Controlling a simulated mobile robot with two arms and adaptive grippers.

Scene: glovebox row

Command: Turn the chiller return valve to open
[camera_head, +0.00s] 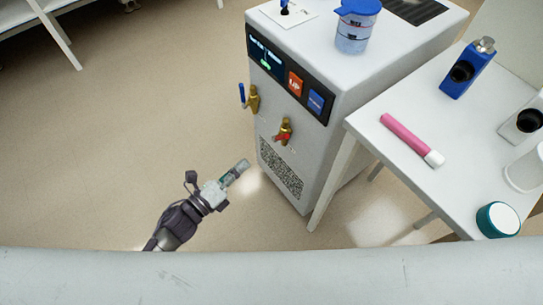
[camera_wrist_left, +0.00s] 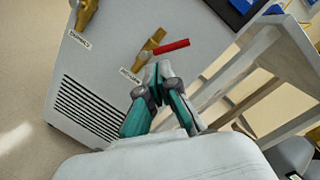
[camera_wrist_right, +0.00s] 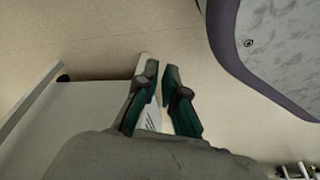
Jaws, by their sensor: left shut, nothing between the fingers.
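The chiller (camera_head: 310,165) is a white cabinet with two brass valves on its front. The lower valve has a red handle (camera_head: 284,134); in the left wrist view this red lever (camera_wrist_left: 171,46) sticks out to the right from its brass body (camera_wrist_left: 150,46). The upper valve has a blue handle (camera_head: 242,95); its brass body (camera_wrist_left: 84,12) shows at the top left of the left wrist view. The labels are too small to read surely. My left gripper (camera_head: 243,165) is shut and empty, below the red-handled valve and apart from it. My right gripper (camera_wrist_right: 155,72) is narrowly open and empty.
A blue-lidded container (camera_head: 355,28) stands on the chiller. The floor left of the chiller is clear.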

